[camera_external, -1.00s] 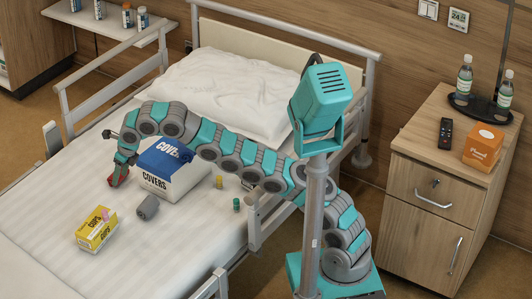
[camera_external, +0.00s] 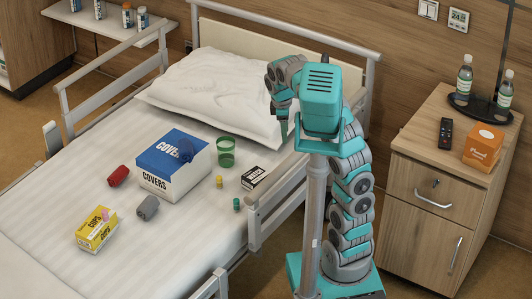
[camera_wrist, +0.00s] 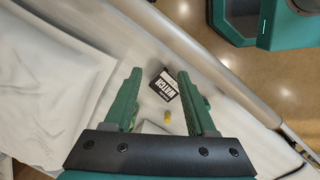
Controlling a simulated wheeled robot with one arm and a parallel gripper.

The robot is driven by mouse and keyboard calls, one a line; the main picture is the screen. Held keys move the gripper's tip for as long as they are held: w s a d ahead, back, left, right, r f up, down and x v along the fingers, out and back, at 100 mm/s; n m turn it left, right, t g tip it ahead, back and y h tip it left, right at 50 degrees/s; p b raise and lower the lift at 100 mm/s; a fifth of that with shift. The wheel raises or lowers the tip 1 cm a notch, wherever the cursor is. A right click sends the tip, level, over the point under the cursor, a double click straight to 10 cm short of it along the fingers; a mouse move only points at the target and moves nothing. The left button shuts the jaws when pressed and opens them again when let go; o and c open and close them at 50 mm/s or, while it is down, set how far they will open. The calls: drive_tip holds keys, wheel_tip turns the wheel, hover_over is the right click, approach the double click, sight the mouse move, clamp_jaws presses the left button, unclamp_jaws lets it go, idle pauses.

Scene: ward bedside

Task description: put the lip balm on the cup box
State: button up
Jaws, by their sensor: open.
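The yellow cup box (camera_external: 96,232) lies on the bed at the front left, with a small pink item (camera_external: 105,214) on its top. I cannot tell whether this pink item is the lip balm. A small yellow cylinder (camera_external: 219,181) and a small green cylinder (camera_external: 236,204) stand on the bed right of the covers box. My gripper (camera_external: 284,130) is above the bed near the pillow's right end, far from the cup box. In the wrist view my gripper (camera_wrist: 158,76) is open and empty, with the yellow cylinder (camera_wrist: 168,118) visible below.
A large covers box (camera_external: 165,185), a red roll (camera_external: 119,176), a grey roll (camera_external: 147,208), a green cup (camera_external: 226,152) and a watch box (camera_external: 254,178) sit on the bed. The bed rail (camera_external: 275,205) runs along the right side.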

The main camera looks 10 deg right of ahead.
drive_tip(key=s+d+f+m+g, duration=0.1)
drive_tip(key=s+d+f+m, duration=0.2)
drive_tip(key=s, duration=0.5)
drive_tip(key=s+d+f+m+g, duration=0.1)
drive_tip(key=s+d+f+m, duration=0.3)
drive_tip(key=s+m, duration=0.3)
drive_tip(key=s+d+f+m+y, duration=0.1)
drive_tip(key=s+d+f+m, duration=0.3)
drive_tip(key=s, duration=0.6)
drive_tip(key=shift+s+d+f+m+g, duration=0.2)
drive_tip(key=shift+d+m+g, duration=0.25)
drive_tip(key=shift+d, duration=0.4)
drive_tip(key=shift+r, duration=0.1)
drive_tip(key=shift+o, duration=0.5)
drive_tip(key=shift+w+d, duration=0.1)
